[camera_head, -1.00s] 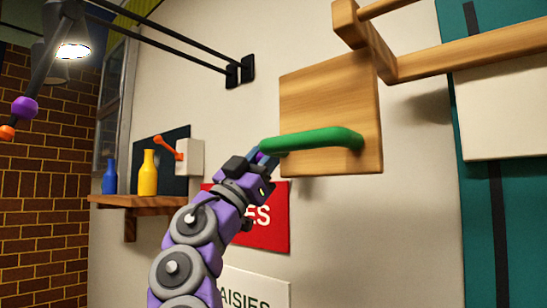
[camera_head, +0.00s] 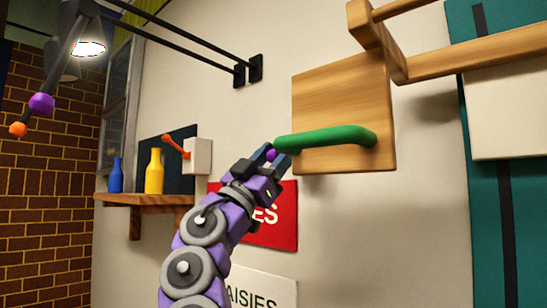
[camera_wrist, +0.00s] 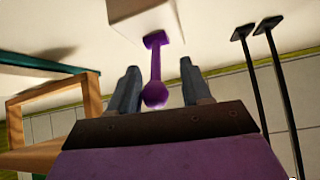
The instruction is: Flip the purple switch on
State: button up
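The purple switch lever (camera_wrist: 156,70) shows in the wrist view, with a round ball at its tip, sticking out from a pale box (camera_wrist: 146,18) toward my gripper. My gripper (camera_wrist: 160,88) is open, with one dark finger on each side of the lever and a gap on both sides. In the head view my gripper (camera_head: 279,160) is raised in front of the wall, just below the left end of a green handle. The purple ball (camera_head: 271,155) shows at its fingertips; the rest of the switch is hidden there.
A wooden board (camera_head: 341,105) with the green handle (camera_head: 325,137) is close to my gripper. An orange-lever switch (camera_head: 197,155) is left, above a shelf (camera_head: 150,199) with blue and yellow bottles. A red sign (camera_head: 283,220) hangs behind my arm.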

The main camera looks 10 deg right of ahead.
jog(key=shift+s, duration=0.15)
jog(key=shift+f, duration=0.2)
jog(key=b+v, duration=0.6)
jog(key=v, duration=1.1)
jog(key=shift+a, duration=0.15)
